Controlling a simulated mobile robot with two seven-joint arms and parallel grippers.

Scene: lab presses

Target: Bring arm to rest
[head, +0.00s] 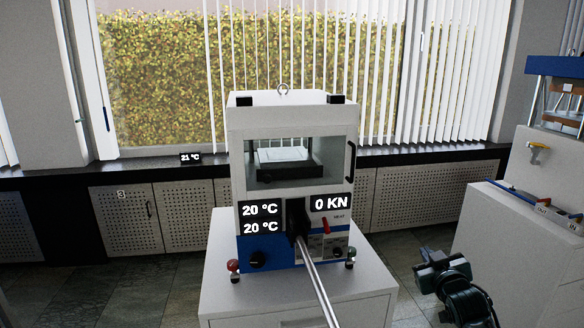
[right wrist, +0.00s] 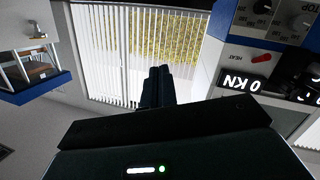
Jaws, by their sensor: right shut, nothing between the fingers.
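My right gripper (head: 434,268) is at the lower right of the head view, to the right of the press and its cabinet and apart from both. In the right wrist view its two dark fingers (right wrist: 157,86) lie together with nothing between them. My left gripper is in neither view. The press (head: 291,130) stands on a white cabinet (head: 240,293). It reads 20 °C twice and 0 KN. Its window shows a pale plate inside. A long metal lever (head: 318,284) sticks out from its front towards me.
A second press with a blue frame (head: 553,66) stands at the right on a grey body (head: 505,220) with IN and OUT labels. Perforated low cupboards (head: 185,214) run under the window.

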